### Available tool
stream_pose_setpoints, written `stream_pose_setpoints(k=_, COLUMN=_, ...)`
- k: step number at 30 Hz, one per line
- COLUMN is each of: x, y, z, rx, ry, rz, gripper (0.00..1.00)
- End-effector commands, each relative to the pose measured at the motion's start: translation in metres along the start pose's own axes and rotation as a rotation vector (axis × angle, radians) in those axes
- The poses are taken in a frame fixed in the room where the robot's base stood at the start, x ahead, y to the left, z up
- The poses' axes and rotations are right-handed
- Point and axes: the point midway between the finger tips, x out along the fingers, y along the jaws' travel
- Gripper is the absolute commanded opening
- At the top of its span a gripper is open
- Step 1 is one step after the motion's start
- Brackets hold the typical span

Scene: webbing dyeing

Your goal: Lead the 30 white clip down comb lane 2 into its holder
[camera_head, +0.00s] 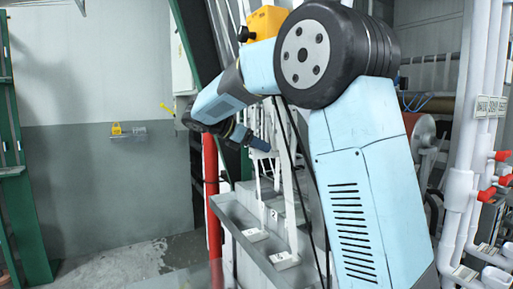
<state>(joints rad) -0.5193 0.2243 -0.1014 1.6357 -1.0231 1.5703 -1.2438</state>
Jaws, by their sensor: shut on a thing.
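My gripper (250,139) is small at the end of my arm, left of the picture's centre, pointing down and right above a grey metal trough. By its tip is a small pale piece, the white clip (261,145), which the jaws are shut on. Its number cannot be read. Pale upright strips (291,190) stand below and behind the gripper. A plate with a small mark like a 2 (274,214) shows between them. Two white blocks, perhaps holders, sit in the trough: one farther back (255,235), one nearer (285,260). The comb's teeth cannot be made out.
The grey trough (232,219) runs beside a red upright pipe (211,185) on its left. White pipes with red handles (478,150) stand at the right. A yellow item (117,129) is on the left wall. The floor at the lower left is clear. My arm hides much of the middle.

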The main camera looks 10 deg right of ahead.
Motion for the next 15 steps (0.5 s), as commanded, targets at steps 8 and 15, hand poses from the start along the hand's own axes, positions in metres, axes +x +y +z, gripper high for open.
stream_pose_setpoints(k=8, x=0.009, y=0.001, z=0.016, rx=-0.001, ry=-0.001, rz=0.003, gripper=0.11)
stream_pose_setpoints(k=15, x=0.018, y=0.003, z=0.03, rx=-0.001, ry=-0.001, rz=0.005, gripper=0.11)
